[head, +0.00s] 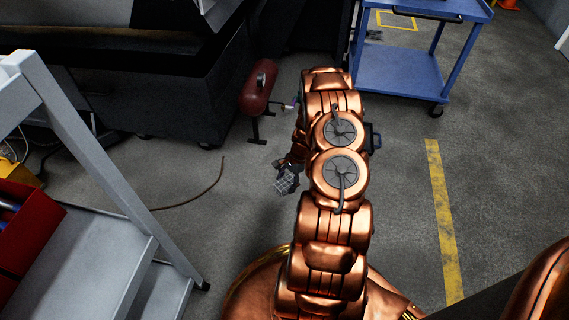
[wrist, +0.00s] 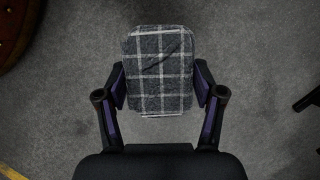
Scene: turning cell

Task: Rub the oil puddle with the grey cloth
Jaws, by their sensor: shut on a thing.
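The grey cloth (wrist: 160,68) is a folded dark grey pad with a white check pattern. My gripper (wrist: 160,84) is shut on it, with one finger at each side edge in the wrist view. In the head view the cloth (head: 287,185) hangs at the end of my arm, low over the concrete floor. I cannot tell whether it touches the floor. I cannot make out the oil puddle clearly in either view; my arm and the cloth hide part of the floor.
A red tank (head: 259,88) stands beyond my gripper, beside a dark machine (head: 160,95). A thin brown hose (head: 200,195) lies on the floor to the left. A grey stepped frame (head: 85,250) is at lower left. A blue cart (head: 405,72) stands at the back right.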

